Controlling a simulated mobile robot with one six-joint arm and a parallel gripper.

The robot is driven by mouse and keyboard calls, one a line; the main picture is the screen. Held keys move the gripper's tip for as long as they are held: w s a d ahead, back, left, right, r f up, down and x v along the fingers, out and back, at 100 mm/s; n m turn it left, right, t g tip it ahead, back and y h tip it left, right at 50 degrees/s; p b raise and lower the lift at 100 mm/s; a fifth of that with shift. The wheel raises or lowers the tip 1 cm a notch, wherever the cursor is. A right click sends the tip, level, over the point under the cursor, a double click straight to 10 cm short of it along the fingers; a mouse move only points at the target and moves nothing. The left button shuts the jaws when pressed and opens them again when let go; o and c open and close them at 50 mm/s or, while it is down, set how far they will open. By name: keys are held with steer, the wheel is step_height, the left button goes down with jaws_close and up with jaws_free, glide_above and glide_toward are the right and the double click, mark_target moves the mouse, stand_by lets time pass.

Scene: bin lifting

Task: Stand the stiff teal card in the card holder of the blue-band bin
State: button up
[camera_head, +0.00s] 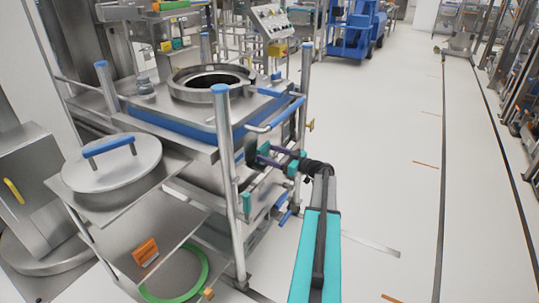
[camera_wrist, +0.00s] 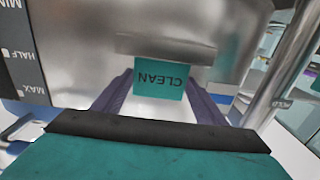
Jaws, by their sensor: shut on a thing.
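The teal card (camera_wrist: 160,78), marked CLEAN and upside down in the wrist view, is between the two purple fingers of my gripper (camera_wrist: 160,82). The fingers are shut on its side edges. The card is in front of the shiny metal wall of the blue-band bin (camera_wrist: 75,50). A metal strip (camera_wrist: 165,46), possibly the card holder, runs along the card's far edge; I cannot tell whether the card is inside it. In the head view my gripper (camera_head: 268,156) is beside the bin's right side, below its blue band (camera_head: 190,131). The holder is not clear there.
A metal post (camera_head: 224,145) with a blue cap stands close left of my gripper. A lidded vessel (camera_head: 112,162) and a shelf with an orange stand (camera_head: 146,252) are on the left. Open floor (camera_head: 400,140) lies to the right.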

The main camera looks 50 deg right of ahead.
steer(key=shift+f+b, duration=0.2)
steer(key=shift+b, duration=0.15)
steer(key=o, duration=1.1)
steer(key=shift+r+p, duration=0.25)
steer(key=shift+p, duration=0.15)
steer(key=shift+s+d+f, duration=0.1)
steer(key=shift+s, duration=0.25)
steer(key=b+v, duration=0.2)
steer(key=v, duration=0.9)
steer(key=shift+s, duration=0.15)
